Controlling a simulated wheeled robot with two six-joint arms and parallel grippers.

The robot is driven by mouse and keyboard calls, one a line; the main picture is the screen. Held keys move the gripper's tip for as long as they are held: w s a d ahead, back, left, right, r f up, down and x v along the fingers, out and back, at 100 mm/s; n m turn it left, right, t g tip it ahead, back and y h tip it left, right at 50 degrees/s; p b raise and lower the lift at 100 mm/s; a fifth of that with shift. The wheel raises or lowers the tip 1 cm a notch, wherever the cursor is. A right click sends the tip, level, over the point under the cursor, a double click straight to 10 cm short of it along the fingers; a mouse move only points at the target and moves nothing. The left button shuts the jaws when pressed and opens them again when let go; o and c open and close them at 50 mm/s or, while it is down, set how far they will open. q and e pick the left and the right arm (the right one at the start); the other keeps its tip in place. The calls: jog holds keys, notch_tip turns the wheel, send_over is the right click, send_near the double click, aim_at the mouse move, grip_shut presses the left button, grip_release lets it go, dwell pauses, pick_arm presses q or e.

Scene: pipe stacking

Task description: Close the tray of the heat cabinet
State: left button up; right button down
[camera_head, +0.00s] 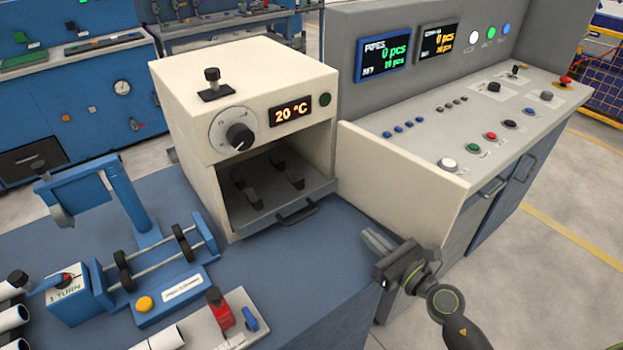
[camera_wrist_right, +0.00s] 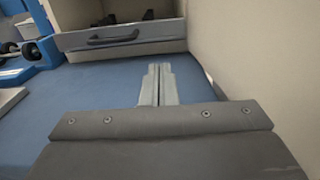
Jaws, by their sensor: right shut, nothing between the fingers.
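The heat cabinet (camera_head: 180,105) is a cream box with a dial and a display reading 20 °C. Its tray (camera_head: 270,222) has a dark handle (camera_head: 297,210) on its front edge and sits at the cabinet's opening, with several dark holders visible inside. In the right wrist view the tray front (camera_wrist_right: 160,40) and handle (camera_wrist_right: 113,38) lie ahead, left of the fingertips. My right gripper (camera_head: 372,238) is shut and empty, to the right of the handle and apart from it. It also shows in the right wrist view (camera_wrist_right: 158,70). My left gripper is not in view.
A cream control console (camera_head: 400,160) with buttons and screens stands right of the cabinet; its side wall is close to my right gripper. A blue roller fixture (camera_head: 140,250) and white pipes (camera_head: 12,318) are at the left. The blue bench top (camera_head: 290,265) before the tray is clear.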

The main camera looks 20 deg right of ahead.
jog(key=shift+w+r, duration=0.15)
jog(key=shift+w, duration=0.1)
jog(key=shift+w+a+r, duration=0.1)
jog(key=shift+w+a, duration=0.1)
jog(key=shift+w, duration=0.05)
jog(key=x, duration=0.2)
jog(key=p+x, duration=0.1)
jog(key=x, duration=0.1)
jog(key=shift+a+r, duration=0.2)
jog(key=shift+a, duration=0.1)
send_near(306, 182)
jog(key=shift+s+r, duration=0.25)
jog(key=shift+r, duration=0.35)
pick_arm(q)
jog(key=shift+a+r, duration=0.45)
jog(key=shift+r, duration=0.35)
pick_arm(e)
jog(key=shift+w, duration=0.1)
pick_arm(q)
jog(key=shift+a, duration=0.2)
pick_arm(e)
jog(key=b+x, duration=0.2)
jog(key=x, duration=0.8)
jog(key=shift+f, duration=0.1)
jog(key=shift+w, duration=0.2)
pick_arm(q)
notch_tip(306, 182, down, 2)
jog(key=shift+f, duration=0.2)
pick_arm(e)
jog(key=shift+r, duration=0.4)
